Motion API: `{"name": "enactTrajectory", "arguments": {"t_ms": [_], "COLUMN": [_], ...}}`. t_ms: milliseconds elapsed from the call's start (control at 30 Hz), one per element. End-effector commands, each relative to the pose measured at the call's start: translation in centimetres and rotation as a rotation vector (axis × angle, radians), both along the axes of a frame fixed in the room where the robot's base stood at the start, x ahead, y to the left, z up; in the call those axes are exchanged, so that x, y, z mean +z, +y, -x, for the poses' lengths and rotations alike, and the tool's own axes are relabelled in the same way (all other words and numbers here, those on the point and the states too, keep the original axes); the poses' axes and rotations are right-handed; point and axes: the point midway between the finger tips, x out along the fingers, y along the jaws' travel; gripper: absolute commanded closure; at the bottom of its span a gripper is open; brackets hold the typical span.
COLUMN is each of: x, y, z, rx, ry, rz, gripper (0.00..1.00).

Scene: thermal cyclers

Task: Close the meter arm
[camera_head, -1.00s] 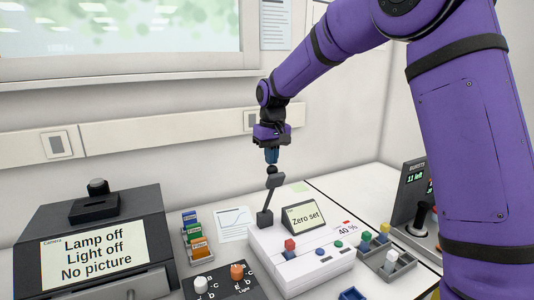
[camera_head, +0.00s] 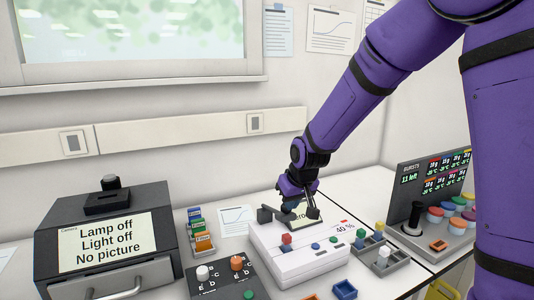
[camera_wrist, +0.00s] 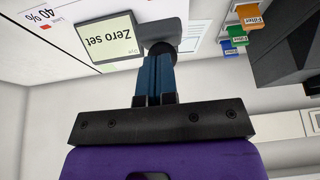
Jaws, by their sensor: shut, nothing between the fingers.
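The white meter (camera_head: 302,265) stands on the bench, with a tilted display reading "Zero set" (camera_wrist: 112,42) and "40 %" on its top. Its dark grey meter arm (camera_head: 265,215) is lowered at the back left of the meter, close to the display. In the wrist view the grey arm (camera_wrist: 168,31) ends in a black knob (camera_wrist: 162,47) just at my fingertips. My gripper (camera_head: 290,206) is low over the meter, its blue fingers (camera_wrist: 156,70) together with nothing between them. They touch or nearly touch the knob. My gripper partly hides the arm and display in the head view.
A black camera box (camera_head: 105,240) with a front handle stands at left. A filter rack (camera_head: 200,235) and a knob panel (camera_head: 222,280) lie between it and the meter. A block tray (camera_head: 385,262) and a cuvette station (camera_head: 440,225) are at right.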

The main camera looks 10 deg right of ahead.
Motion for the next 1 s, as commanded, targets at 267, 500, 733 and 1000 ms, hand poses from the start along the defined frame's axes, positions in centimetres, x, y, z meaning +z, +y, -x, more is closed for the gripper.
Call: {"name": "enactTrajectory", "arguments": {"t_ms": [267, 500, 733, 1000], "x": [-3.3, -4.8, -5.2, -5.2], "y": [-0.3, -0.5, -0.5, -0.5], "z": [1.7, 2.2, 2.3, 2.3], "rx": [0.000, 0.000, -0.001, -0.001], "ry": [0.003, 0.000, 0.000, 0.000], "rz": [0.001, 0.000, 0.000, 0.000], "gripper": [1.00, 1.00, 1.00, 1.00]}}
